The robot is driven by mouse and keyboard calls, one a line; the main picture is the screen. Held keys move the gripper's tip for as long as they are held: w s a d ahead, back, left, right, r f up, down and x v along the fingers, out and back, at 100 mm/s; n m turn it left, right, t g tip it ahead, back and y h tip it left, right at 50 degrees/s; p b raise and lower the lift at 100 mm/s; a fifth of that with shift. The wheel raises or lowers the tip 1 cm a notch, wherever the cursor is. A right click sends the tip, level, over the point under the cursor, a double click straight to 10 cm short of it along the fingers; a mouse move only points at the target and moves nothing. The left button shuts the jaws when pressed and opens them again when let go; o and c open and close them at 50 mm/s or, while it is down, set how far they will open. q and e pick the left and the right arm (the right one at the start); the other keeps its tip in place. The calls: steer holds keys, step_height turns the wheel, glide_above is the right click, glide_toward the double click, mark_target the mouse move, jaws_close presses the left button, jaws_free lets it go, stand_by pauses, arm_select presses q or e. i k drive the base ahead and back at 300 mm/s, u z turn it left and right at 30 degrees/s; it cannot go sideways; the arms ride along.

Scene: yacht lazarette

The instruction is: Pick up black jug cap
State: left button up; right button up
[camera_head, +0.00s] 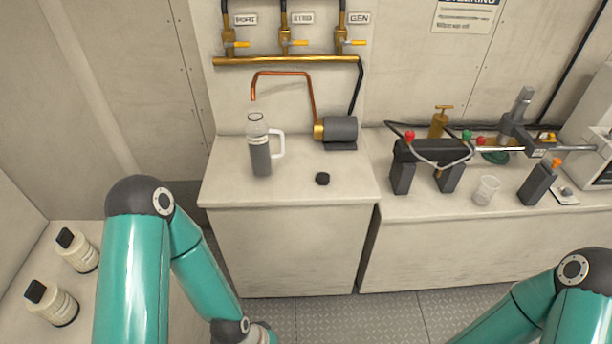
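The black jug cap (322,179) lies on the white counter (225,187), right of the jug. The jug (260,150) stands upright there, with a white handle on its right side, a clear upper part and a dark grey lower part. Its top appears uncovered. My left arm reaches down at the lower left, and its gripper is cut off by the bottom edge. My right arm is at the lower right, and its gripper is out of the frame. Both arms are well short of the cap in the picture.
A pump (340,131) stands behind the cap, below a copper pipe (283,73) and brass valves. On the right counter are a black rack (432,151), a clear cup (486,190) and a dark bottle (537,183). Counter around the cap is clear.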

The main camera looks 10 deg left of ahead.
mark_target(323, 178)
steer(key=i, duration=0.9)
steer(key=u, duration=0.05)
